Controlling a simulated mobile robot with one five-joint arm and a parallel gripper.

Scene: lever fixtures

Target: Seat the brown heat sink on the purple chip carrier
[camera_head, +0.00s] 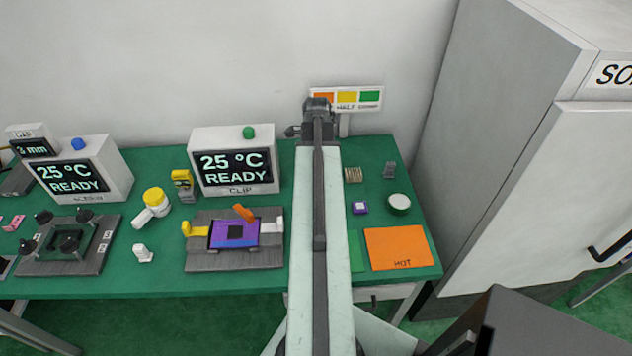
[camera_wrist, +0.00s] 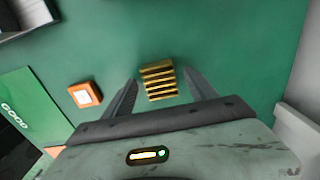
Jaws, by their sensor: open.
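The brown heat sink (camera_head: 353,174) stands on the green table just right of my arm in the head view. In the wrist view the finned heat sink (camera_wrist: 158,80) looks yellow-brown and shows between the fingertips of my gripper (camera_wrist: 160,77). My gripper is open, with a gap on each side of the heat sink; the height between them cannot be told. The purple chip carrier (camera_head: 221,236), with a dark square in its middle, sits on a grey fixture (camera_head: 205,262) left of my arm. An orange lever (camera_head: 244,212) stands tilted at its back edge, and a yellow clamp (camera_head: 195,230) is at its left.
A grey finned block (camera_head: 390,170), a small purple piece (camera_head: 359,208) and a round white-green piece (camera_head: 399,203) stand near the heat sink. An orange HOT mat (camera_head: 398,245) lies in front. The wrist view shows an orange square piece (camera_wrist: 85,94) beside a green GOOD mat (camera_wrist: 30,115).

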